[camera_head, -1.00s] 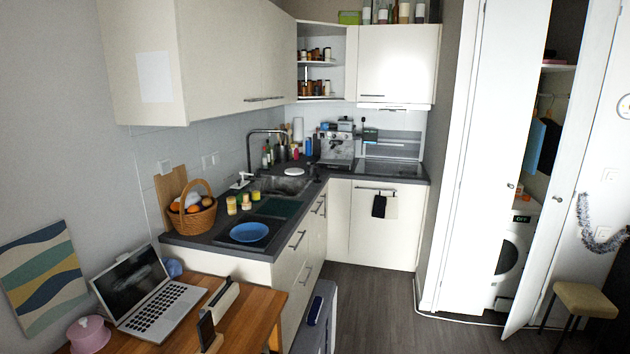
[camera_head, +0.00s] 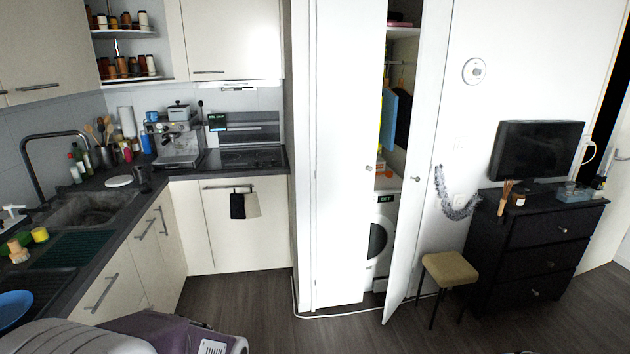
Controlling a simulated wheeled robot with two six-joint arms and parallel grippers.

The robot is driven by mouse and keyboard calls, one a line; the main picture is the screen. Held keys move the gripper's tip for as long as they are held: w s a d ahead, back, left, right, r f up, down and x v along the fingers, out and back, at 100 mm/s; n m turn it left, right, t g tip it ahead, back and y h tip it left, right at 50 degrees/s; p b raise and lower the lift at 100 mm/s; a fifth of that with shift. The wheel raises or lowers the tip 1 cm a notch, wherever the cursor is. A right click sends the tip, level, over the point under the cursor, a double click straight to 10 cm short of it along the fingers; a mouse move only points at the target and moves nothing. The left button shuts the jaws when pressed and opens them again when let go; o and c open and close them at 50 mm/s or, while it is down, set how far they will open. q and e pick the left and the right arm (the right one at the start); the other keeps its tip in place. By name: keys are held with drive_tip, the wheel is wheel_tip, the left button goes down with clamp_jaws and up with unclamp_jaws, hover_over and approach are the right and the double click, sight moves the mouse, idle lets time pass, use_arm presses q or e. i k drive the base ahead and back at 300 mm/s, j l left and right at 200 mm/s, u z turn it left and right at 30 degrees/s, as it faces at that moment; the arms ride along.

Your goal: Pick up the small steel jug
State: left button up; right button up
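A small dark metallic vessel (camera_head: 142,174), which looks like the steel jug, stands on the dark counter at the corner. It is between the sink and the coffee machine, beside a white round plate. It is small in the picture, so its handle and spout are hard to make out. Neither of my grippers shows in this view.
The coffee machine (camera_head: 178,140) and cooktop (camera_head: 240,157) are behind and right of the vessel; the sink (camera_head: 92,207) is left. A grey and purple bulky object (camera_head: 170,332) stands at the bottom left. A wardrobe door (camera_head: 422,150) stands ajar. Open floor lies mid-picture.

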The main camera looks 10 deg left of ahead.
sight(140, 175)
drive_tip(key=i+u, duration=0.3)
drive_tip(key=i, duration=0.3)
drive_tip(key=i+l+u, duration=0.1)
drive_tip(key=i+u, duration=0.2)
drive_tip(key=i, duration=0.25)
drive_tip(key=i+l+u, duration=0.3)
drive_tip(key=i, duration=0.3)
drive_tip(key=i+j+u, duration=0.1)
drive_tip(key=i+u, duration=0.3)
drive_tip(key=i, duration=0.15)
drive_tip(key=i+u, duration=0.4)
drive_tip(key=i, duration=0.15)
drive_tip(key=i+l+u, duration=0.25)
drive_tip(key=i+u, duration=0.2)
drive_tip(key=i+l+u, duration=0.4)
drive_tip(key=i+l, duration=0.05)
drive_tip(key=i, duration=0.1)
